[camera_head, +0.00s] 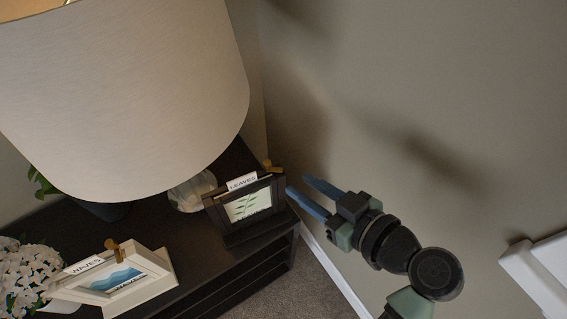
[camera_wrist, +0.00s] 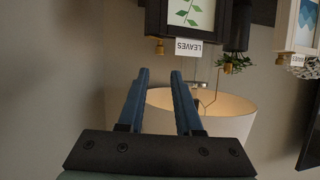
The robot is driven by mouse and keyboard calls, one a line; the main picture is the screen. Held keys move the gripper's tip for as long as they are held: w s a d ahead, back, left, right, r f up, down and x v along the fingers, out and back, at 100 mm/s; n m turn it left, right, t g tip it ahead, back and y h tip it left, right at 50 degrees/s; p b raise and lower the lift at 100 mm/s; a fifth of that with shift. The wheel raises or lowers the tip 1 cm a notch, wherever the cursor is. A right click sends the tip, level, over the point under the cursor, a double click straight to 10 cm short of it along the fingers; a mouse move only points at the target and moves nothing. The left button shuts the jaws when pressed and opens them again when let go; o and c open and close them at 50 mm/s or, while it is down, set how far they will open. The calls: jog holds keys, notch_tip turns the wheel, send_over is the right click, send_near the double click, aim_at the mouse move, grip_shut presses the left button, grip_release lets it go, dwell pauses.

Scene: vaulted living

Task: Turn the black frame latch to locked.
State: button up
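The black frame (camera_head: 216,219) stands on the dark cabinet, with a LEAVES label on its top edge and a green leaf picture. Its brass latch (camera_head: 270,166) sits at the top edge, right of the label; I cannot clearly tell which way it is turned. In the wrist view, the picture is upside down: the black frame (camera_wrist: 153,20) is at the top and its latch (camera_wrist: 160,47) lies just beyond my fingertips. My gripper (camera_head: 298,186) has blue fingers apart with nothing between them, to the right of the frame. The open fingers also show in the wrist view (camera_wrist: 160,72).
A white WAVES frame (camera_head: 155,263) with its own brass latch (camera_head: 113,247) stands at the left on the cabinet (camera_head: 190,290). A large lampshade (camera_head: 120,90) hangs over the cabinet's back. White flowers (camera_head: 25,275) are far left. The wall (camera_head: 430,100) is close on the right.

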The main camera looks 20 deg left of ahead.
aim_at(268, 163)
jog(key=x, duration=1)
jog(key=shift+d+p, duration=0.1)
jog(key=shift+p, duration=0.25)
grip_shut()
